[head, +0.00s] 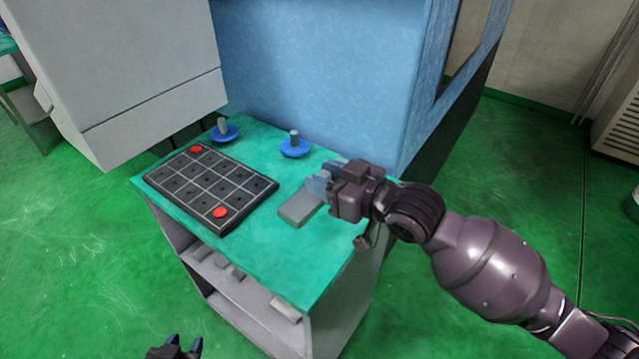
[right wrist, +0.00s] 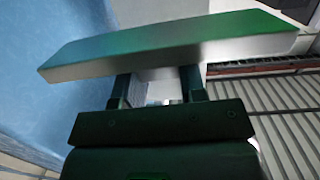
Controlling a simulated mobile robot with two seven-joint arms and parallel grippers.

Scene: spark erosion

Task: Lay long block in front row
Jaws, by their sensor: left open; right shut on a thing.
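A long grey block (head: 298,208) is at the right part of the green tabletop. My right gripper (head: 318,185) is shut on it, and the block lies crosswise beyond the two fingers in the right wrist view (right wrist: 165,45). I cannot tell whether the block touches the tabletop or hangs just above it. A black tray (head: 237,211) with a light grid of square cells sits left of the block. A red disc marks its far-left corner (head: 196,149) and another its near-right corner (head: 220,212). My left gripper (head: 184,343) is open and empty at the bottom edge, below the cabinet.
Two blue round bases with grey pegs, one at the left (head: 224,133) and one at the right (head: 294,148), stand behind the tray. Grey pieces (head: 230,270) lie on the shelf under the green top (head: 290,262). A blue machine wall (head: 310,70) rises behind.

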